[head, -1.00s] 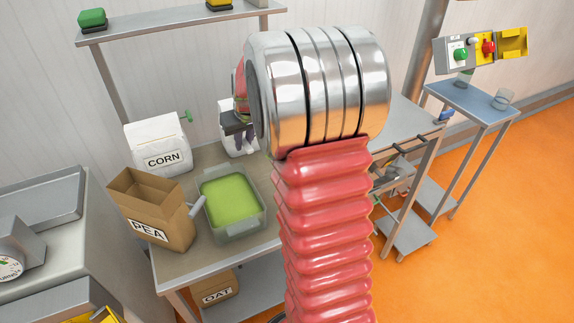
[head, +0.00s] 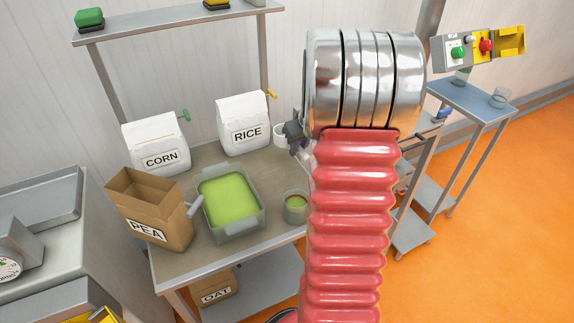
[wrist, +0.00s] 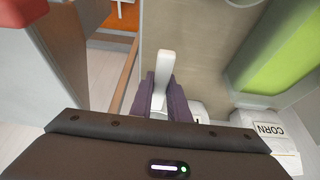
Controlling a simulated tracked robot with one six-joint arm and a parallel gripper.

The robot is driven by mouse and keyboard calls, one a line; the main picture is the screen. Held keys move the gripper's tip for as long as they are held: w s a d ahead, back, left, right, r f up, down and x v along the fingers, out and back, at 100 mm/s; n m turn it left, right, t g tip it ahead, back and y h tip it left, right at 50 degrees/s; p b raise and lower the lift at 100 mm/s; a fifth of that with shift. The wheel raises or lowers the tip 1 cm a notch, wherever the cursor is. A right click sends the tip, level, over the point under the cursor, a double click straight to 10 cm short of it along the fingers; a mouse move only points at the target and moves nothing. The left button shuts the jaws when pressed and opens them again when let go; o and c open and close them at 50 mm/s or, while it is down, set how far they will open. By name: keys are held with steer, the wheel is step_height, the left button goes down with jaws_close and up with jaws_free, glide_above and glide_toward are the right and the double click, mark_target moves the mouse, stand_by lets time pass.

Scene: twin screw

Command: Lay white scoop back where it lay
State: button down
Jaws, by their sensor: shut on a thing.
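The white scoop (wrist: 163,72) is held between the purple fingers of my gripper (wrist: 160,95) in the wrist view. Its pale handle points away from the palm; its lower end is hidden between the fingers and behind the gripper body. In the head view my gripper (head: 298,146) shows only in part, left of my arm's metal wrist, above the right part of the table (head: 180,262). The scoop cannot be made out clearly there.
An OAT box (head: 216,288) sits below.

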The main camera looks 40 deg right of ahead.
steer(key=shift+f, duration=3.05)
steer(key=shift+f, duration=0.1)
steer(key=shift+f, duration=1.8)
steer(key=c, duration=1.7)
jaws_free()
steer(key=shift+r, duration=0.1)
steer(key=v, duration=1.1)
steer(key=shift+s+r, duration=0.15)
steer(key=shift+r, duration=0.25)
